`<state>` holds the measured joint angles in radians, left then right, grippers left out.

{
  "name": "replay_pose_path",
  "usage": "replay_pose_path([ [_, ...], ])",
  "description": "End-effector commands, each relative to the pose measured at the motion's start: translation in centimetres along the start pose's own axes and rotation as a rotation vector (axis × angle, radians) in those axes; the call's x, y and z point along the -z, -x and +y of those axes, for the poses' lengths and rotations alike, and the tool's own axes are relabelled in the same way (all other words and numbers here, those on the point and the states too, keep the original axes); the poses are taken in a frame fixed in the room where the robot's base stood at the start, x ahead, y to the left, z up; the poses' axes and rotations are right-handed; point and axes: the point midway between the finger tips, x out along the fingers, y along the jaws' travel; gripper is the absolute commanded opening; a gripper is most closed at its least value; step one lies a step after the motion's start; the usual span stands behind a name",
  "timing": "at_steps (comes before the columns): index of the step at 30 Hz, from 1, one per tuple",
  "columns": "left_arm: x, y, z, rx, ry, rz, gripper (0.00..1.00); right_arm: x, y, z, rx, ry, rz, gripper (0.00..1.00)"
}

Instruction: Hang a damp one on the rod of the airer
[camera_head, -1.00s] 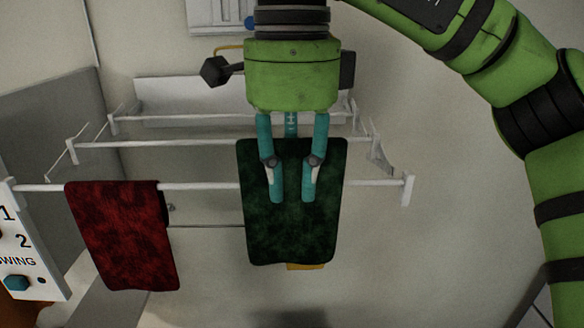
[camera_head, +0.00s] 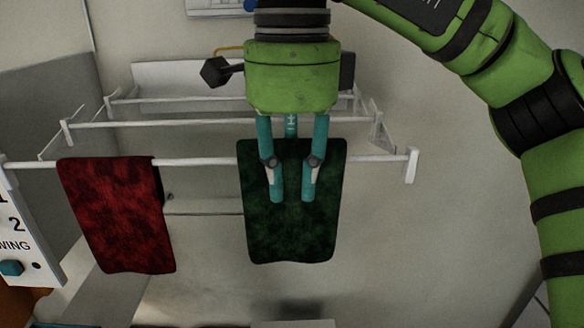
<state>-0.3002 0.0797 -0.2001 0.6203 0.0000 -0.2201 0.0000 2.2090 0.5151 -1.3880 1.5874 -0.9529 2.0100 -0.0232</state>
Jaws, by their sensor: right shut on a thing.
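My right gripper (camera_head: 291,200), teal-fingered, comes down from the top and is shut on a dark green mottled cloth (camera_head: 290,230), holding it near its top edge. The cloth hangs down across the front rod (camera_head: 380,157) of the white airer, hiding part of that rod. I cannot tell whether it lies over the rod or hangs in front of it. A dark red mottled cloth (camera_head: 115,215) hangs over the same rod at the left, clear of the green one. My left gripper is not in view.
More white rods (camera_head: 180,122) run behind the front one. A panel with numbers and a teal button (camera_head: 12,268) stands at the left edge. The front rod is bare between the two cloths. My green right arm fills the right side.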

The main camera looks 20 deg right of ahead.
Motion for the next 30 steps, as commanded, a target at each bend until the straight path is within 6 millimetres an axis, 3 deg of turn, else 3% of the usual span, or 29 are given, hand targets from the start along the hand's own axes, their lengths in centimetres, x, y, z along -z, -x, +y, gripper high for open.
replay_pose_path([
  [21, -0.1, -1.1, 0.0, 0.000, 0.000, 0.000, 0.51, 0.0, -1.4, 0.0, 0.000, -0.001, 0.000, 0.00],
  [22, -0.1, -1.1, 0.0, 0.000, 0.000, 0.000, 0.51, 0.0, -1.4, 0.0, 0.000, -0.001, 0.000, 0.35],
  [23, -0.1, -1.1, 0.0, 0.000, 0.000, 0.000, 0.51, 0.0, -1.4, 0.0, 0.000, -0.001, 0.000, 0.47],
  [24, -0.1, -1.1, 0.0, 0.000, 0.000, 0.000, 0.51, 0.0, -1.4, 0.0, 0.000, -0.001, 0.000, 0.51],
  [30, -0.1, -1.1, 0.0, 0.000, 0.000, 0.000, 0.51, 0.0, -1.4, 0.0, 0.000, -0.001, 0.000, 0.51],
])
